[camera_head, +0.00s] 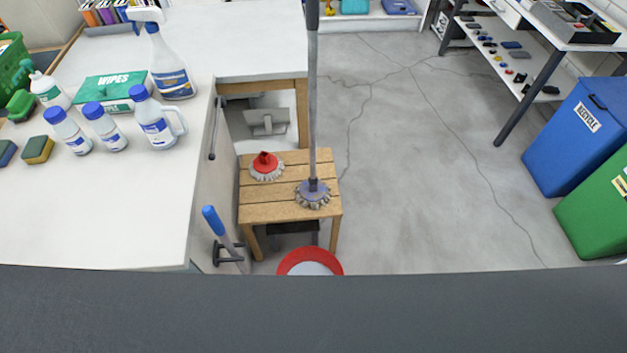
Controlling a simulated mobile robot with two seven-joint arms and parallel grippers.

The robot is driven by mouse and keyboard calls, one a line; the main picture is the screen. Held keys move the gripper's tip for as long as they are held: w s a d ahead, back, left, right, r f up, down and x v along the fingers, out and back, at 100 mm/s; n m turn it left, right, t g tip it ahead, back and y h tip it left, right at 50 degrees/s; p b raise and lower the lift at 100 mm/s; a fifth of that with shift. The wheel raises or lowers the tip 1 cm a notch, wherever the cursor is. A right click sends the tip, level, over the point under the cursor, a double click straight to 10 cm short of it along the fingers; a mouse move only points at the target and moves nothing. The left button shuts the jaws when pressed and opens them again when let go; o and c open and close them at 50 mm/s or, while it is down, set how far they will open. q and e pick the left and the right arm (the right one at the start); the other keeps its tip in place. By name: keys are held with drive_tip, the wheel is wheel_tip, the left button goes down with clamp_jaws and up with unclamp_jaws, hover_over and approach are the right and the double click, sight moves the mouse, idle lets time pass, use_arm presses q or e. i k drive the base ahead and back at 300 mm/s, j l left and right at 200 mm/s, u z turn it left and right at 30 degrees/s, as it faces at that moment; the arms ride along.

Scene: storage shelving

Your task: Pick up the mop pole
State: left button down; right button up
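A long grey mop pole (312,110) stands upright near the middle of the view. Its dark upper end runs out of the top of the picture. Its lower end joins a grey-purple mop head (313,195) resting on a small wooden stool (285,218). A second mop head with a red cap (265,163) sits on the stool to its left, with no pole on it. A shorter handle with a blue grip (213,220) leans beside the white counter's side, at a dark bracket. Neither of my grippers is in view.
A white counter (130,215) at left carries bottles, sponges and a green wipes box (110,87). A red-rimmed bucket (310,262) is in front of the stool. Blue (570,140) and green (600,212) bins stand at right. The floor between is clear.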

sight(312, 7)
drive_tip(key=k+l+u, duration=0.15)
drive_tip(key=l, duration=0.2)
drive_tip(key=k+l+u, duration=0.1)
drive_tip(key=l, duration=0.2)
drive_tip(key=l+u, duration=0.25)
drive_tip(key=l, duration=0.15)
drive_tip(key=l+u, duration=0.25)
drive_tip(key=l, duration=0.2)
drive_tip(key=i+l+u, duration=0.25)
drive_tip(key=l, duration=0.15)
drive_tip(key=l+u, duration=0.25)
drive_tip(key=l, duration=0.15)
drive_tip(key=i+l+u, duration=0.3)
drive_tip(key=i+l, duration=0.15)
drive_tip(key=l, duration=0.15)
drive_tip(key=i+l+u, duration=0.15)
drive_tip(key=l, duration=0.2)
